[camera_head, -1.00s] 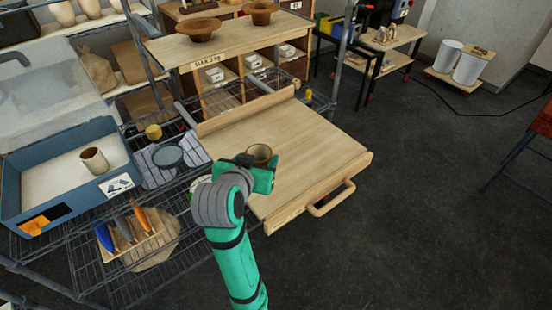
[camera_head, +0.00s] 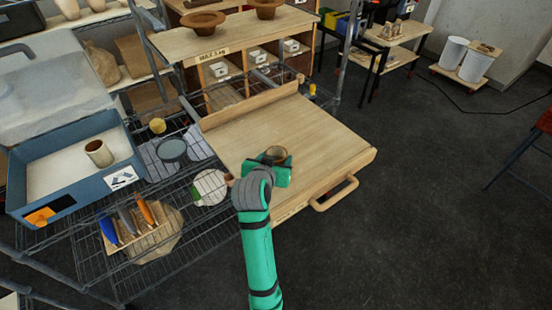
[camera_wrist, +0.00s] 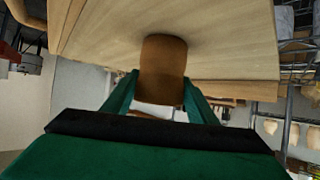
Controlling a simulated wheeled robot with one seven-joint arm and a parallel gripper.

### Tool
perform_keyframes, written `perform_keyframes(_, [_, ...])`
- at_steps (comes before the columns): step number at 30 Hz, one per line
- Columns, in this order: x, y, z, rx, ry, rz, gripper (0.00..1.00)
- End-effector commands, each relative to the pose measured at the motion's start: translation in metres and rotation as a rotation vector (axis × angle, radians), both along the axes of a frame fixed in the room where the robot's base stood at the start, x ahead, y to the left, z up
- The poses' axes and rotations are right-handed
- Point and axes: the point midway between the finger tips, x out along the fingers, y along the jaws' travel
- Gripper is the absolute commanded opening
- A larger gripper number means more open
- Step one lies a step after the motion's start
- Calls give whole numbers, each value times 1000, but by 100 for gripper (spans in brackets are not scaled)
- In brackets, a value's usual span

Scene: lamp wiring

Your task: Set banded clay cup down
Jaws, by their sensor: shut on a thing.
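The banded clay cup (camera_head: 275,153) is brown, with its round rim facing up in the head view. My green gripper (camera_head: 277,168) is shut on it over the wooden board (camera_head: 320,140). In the wrist view the brown cup (camera_wrist: 163,68) stands between the two green fingers (camera_wrist: 160,95), its far end close to the pale wood surface (camera_wrist: 215,30). I cannot tell for sure whether its base touches the wood. A second, paler cup (camera_head: 99,153) stands in the blue box at the left.
The blue box (camera_head: 60,205) sits on the wire rack, beside a tool holder (camera_head: 150,240) with several colored handles. A wooden handle (camera_head: 335,195) juts from the board's front edge. A raised ledge (camera_head: 250,103) bounds its back. Most of the board is bare.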

Motion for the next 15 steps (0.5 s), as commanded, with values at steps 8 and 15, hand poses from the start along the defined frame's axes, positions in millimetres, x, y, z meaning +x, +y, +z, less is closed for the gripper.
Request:
perform_keyframes(8, [0,0,0,0,-3,1,23])
perform_keyframes(15, [0,0,-3,-1,-3,0,71])
